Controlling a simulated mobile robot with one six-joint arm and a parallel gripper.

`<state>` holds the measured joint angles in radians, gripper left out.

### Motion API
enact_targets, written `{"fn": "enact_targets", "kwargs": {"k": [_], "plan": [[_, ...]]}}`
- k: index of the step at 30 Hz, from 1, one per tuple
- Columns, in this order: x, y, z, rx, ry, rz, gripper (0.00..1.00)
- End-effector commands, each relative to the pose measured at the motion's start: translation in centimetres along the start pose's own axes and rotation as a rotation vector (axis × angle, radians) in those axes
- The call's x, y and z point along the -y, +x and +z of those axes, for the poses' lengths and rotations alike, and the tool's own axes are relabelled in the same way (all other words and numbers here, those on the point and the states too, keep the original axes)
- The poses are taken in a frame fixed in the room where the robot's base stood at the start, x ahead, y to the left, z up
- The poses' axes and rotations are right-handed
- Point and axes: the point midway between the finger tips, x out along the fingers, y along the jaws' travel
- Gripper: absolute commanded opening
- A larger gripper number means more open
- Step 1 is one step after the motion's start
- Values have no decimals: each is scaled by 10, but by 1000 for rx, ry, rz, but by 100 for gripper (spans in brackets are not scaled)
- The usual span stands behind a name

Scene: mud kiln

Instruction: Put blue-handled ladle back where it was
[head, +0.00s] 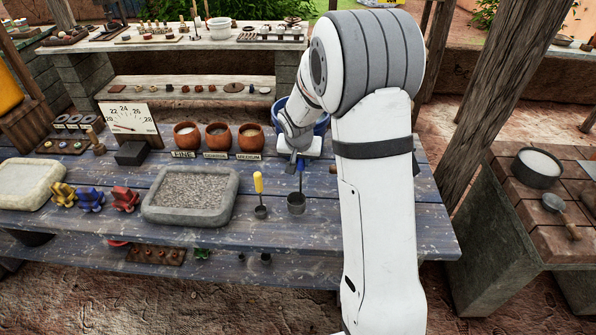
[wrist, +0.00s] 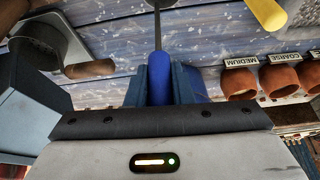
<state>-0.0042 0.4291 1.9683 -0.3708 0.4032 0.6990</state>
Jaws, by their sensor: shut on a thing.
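The blue-handled ladle (head: 297,204) is upright in the head view, its dark cup down near the front of the blue plank table. My gripper (head: 300,160) is above the cup and shut on the ladle's blue handle. In the wrist view the blue handle (wrist: 157,78) lies between the two fingers of my gripper (wrist: 158,85), with its thin dark stem running to the top edge. I cannot tell whether the cup touches the table. The yellow-handled ladle (head: 259,193) stands upright just left of it.
A grey stone tray of gravel (head: 236,190) is left of the ladles. Several clay pots (head: 217,135) with labels stand behind. A blue bucket (head: 321,119) is partly hidden behind my arm. Small yellow, blue and red figures (head: 91,199) stand farther left.

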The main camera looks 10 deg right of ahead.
Motion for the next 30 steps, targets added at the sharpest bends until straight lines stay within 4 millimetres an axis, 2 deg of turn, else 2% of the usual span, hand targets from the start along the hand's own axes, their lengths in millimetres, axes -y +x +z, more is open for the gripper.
{"fn": "enact_targets", "kwargs": {"k": [7, 20, 21, 28, 30], "plan": [[-4, 30, 12, 2, 6, 3, 0], [-6, 37, 13, 1, 11, 4, 0], [-6, 35, 13, 1, 11, 4, 24], [-6, 35, 13, 1, 11, 5, 42], [-6, 35, 13, 1, 11, 5, 42]]}}
